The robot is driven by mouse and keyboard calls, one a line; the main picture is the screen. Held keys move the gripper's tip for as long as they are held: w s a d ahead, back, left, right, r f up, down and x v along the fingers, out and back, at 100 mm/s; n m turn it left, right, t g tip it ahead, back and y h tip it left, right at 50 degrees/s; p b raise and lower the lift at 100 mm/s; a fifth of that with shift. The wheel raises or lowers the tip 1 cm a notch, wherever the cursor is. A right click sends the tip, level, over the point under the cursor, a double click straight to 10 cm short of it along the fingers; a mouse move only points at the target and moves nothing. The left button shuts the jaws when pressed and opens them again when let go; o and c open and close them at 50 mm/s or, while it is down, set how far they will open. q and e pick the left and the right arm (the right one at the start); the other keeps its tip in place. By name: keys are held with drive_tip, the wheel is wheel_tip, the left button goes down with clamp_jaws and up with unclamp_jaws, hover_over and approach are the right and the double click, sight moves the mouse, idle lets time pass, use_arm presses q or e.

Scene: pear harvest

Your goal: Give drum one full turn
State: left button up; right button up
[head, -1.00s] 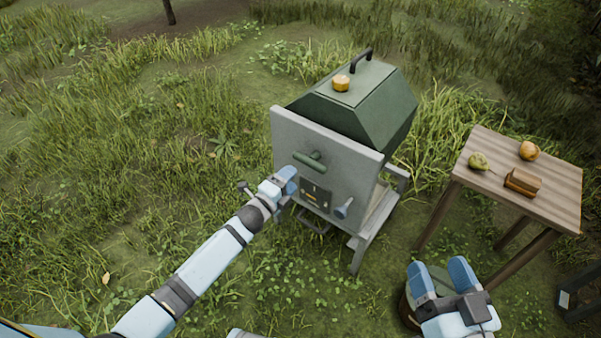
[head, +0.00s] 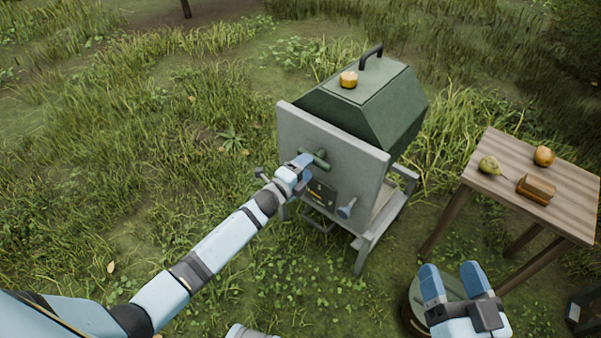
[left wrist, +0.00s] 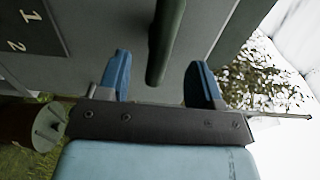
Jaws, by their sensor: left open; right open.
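The green drum (head: 370,105) sits on a grey stand behind a grey front panel (head: 345,160). A green crank handle (head: 314,159) sticks out of the panel. In the left wrist view the handle's green bar (left wrist: 165,45) lies between the two blue fingers of my left gripper (left wrist: 160,80), with gaps on both sides. My left gripper (head: 300,167) is open at the handle in the head view. My right gripper (head: 455,280) is open and empty at the lower right, above a round container.
An orange knob-like thing (head: 348,79) is on the drum's top. The panel has a numbered dark plate (head: 320,193) and a blue-grey lever (head: 346,209). Grass lies open at left.

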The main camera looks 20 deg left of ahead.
use_arm(q)
drive_tip(key=shift+b+x, duration=0.7)
drive_tip(key=shift+x, duration=1.45)
drive_tip(key=shift+c, duration=0.2)
